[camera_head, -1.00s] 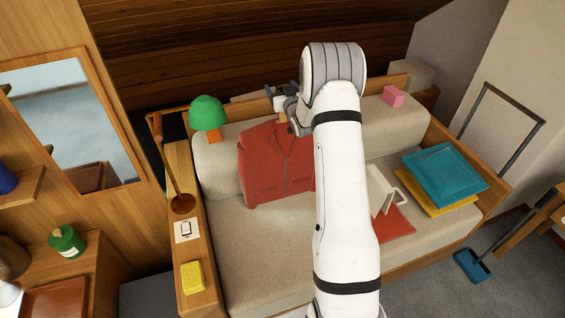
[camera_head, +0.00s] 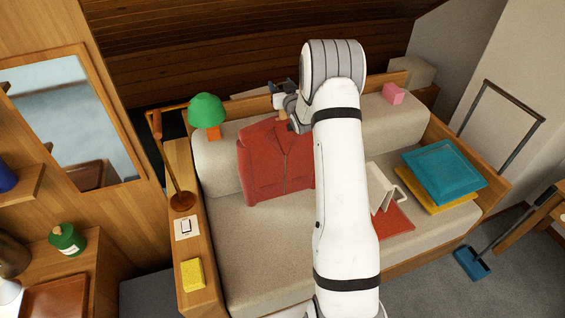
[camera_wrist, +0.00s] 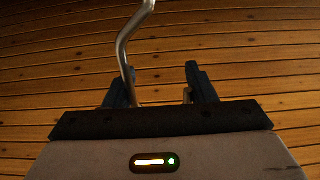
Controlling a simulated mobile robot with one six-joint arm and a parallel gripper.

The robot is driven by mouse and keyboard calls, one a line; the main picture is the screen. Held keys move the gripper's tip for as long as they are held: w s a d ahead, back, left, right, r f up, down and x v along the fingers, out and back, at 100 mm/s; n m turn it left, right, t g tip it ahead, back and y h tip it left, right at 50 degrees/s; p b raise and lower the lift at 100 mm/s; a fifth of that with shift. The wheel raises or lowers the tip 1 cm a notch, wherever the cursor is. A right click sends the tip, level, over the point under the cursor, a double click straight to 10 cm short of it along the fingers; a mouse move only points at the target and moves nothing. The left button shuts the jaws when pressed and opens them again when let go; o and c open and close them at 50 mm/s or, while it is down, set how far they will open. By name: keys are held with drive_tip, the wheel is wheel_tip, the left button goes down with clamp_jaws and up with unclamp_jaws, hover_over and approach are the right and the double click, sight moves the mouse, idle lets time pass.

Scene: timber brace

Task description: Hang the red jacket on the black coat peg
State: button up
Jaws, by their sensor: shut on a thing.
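The red jacket (camera_head: 272,165) hangs upright with its front showing, in front of the sofa's backrest in the head view. My arm covers its right side. My gripper (camera_head: 280,94) is just above the jacket's collar, partly hidden by my wrist. In the wrist view my gripper (camera_wrist: 160,88) is shut on the jacket's hanger, and the bent metal hanger hook (camera_wrist: 126,50) rises beside the left finger. The exact contact is dark and hard to see. I cannot make out the black coat peg in either view.
A beige sofa (camera_head: 245,240) lies below the jacket. Teal and yellow cushions (camera_head: 445,172) and a pink block (camera_head: 393,94) are at right. A plank wall (camera_wrist: 240,45) fills the wrist view's background.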

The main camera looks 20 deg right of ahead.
clamp_jaws()
drive_tip(key=shift+r, duration=0.15)
drive_tip(key=s+r+b, duration=0.3)
drive_tip(key=s+b, duration=0.4)
drive_tip(key=s, duration=1.1)
drive_tip(key=shift+r, duration=0.2)
drive_tip(key=o, duration=0.8)
unclamp_jaws()
drive_tip(key=c, duration=0.5)
drive_tip(key=shift+c, duration=0.2)
